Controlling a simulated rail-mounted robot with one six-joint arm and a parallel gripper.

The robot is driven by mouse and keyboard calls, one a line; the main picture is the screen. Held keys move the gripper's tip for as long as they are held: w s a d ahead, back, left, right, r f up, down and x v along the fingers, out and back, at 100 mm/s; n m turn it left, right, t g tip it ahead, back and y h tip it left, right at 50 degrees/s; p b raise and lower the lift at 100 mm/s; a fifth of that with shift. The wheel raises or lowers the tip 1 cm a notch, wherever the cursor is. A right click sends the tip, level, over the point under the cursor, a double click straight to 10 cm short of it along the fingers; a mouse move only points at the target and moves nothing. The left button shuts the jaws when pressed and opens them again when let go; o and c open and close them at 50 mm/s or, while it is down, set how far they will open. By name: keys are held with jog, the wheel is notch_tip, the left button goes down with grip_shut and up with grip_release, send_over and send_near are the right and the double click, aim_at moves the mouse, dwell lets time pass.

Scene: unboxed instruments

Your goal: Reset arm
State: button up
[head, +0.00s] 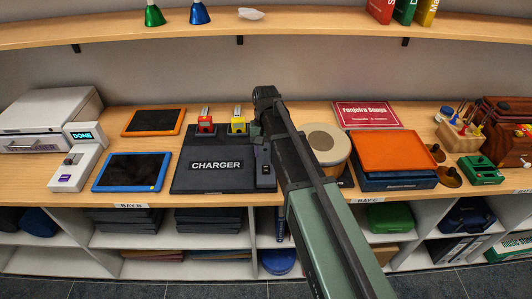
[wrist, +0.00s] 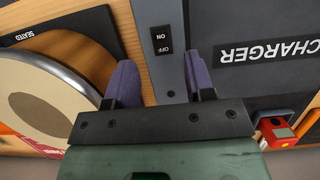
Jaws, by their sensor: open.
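My gripper (wrist: 160,78) is open and empty in the wrist view, with its two purple-grey fingers apart. An ON/OFF switch (wrist: 163,40) on a dark panel shows beyond and between the fingertips. The black charger board (head: 215,172) lies on the bench in the head view; its lettering (wrist: 275,50) appears upside down in the wrist view. In the head view my arm reaches in from the lower right to the charger's right edge. My fingertips are hard to make out there.
A round drum (head: 324,143) stands just right of my arm, by an orange-topped box (head: 389,150). Red (head: 205,125) and yellow (head: 238,126) devices stand at the charger's back. Blue (head: 131,171) and orange (head: 153,122) tablets and a DONE device (head: 80,157) are left. A shelf (head: 300,22) hangs above.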

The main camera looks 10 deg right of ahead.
jog(key=p+v, duration=0.2)
jog(key=v, duration=0.2)
jog(key=shift+w+r, duration=0.1)
jog(key=shift+r, duration=0.15)
jog(key=s+f+n+t+b, duration=0.1)
jog(key=s+f+n+t, duration=0.1)
jog(key=s, duration=1.5)
jog(key=shift+s+f+n+t+h+b, duration=0.2)
jog(key=shift+f+n+t+h+b, duration=0.15)
jog(key=shift+t, duration=0.15)
